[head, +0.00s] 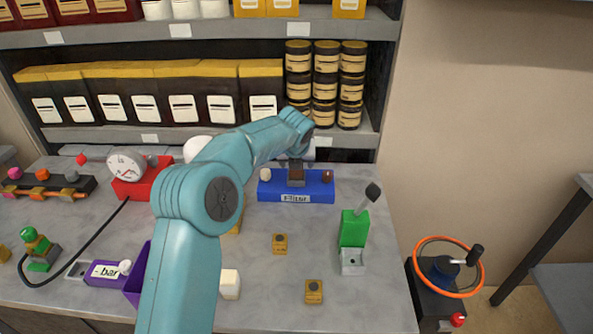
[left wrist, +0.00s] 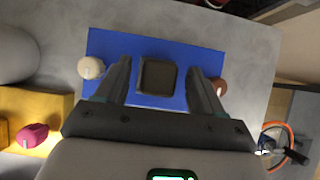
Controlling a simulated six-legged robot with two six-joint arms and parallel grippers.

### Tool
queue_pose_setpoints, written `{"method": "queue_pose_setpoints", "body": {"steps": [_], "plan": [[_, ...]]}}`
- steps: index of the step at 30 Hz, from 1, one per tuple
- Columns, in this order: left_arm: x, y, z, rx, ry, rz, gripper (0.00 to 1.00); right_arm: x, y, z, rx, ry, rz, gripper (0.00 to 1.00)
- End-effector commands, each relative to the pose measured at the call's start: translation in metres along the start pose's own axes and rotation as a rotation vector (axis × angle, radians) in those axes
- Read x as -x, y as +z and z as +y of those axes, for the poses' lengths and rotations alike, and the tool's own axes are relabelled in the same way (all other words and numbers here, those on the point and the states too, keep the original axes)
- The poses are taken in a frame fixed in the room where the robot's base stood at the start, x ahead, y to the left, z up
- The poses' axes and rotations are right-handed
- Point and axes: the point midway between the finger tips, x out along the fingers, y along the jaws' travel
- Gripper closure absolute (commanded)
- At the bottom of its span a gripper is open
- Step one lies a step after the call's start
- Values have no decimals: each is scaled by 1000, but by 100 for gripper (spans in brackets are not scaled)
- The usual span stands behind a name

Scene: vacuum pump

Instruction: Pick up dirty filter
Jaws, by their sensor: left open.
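The dirty filter appears to be the dark brown square block (left wrist: 158,78) in the middle of the blue base (left wrist: 110,45). In the head view the block (head: 296,175) stands in the blue base (head: 265,192), labelled "Filter". My left gripper (left wrist: 160,82) is open, with one finger on each side of the block and a visible gap on both sides. I cannot tell how far its fingertips are above the base. A cream knob (left wrist: 91,68) and a brown knob (left wrist: 218,86) sit on the base outside the fingers. My right gripper is not in view.
A green block with a lever (head: 354,229) stands right of the base. Small yellow pieces (head: 280,243) (head: 314,291) lie in front. A red gauge unit (head: 128,188) is at left. Shelves with bags (head: 190,80) and jars (head: 325,80) rise behind. The bench's right front is mostly clear.

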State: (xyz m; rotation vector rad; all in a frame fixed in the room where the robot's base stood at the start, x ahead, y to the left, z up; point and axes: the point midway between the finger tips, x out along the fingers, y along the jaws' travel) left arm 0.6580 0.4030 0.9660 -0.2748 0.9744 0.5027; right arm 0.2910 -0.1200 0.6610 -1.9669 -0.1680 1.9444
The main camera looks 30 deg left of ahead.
Motion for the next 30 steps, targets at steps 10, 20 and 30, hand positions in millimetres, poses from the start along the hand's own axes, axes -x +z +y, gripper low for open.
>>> {"method": "queue_pose_setpoints", "body": {"steps": [10, 20, 30], "plan": [[-6, 1, 0, 0, 0, 0, 48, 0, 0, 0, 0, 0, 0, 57], [-6, 1, 0, 0, 0, 0, 89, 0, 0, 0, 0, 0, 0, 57], [17, 16, 0, 2, -1, -4, 89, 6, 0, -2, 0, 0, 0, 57]]}}
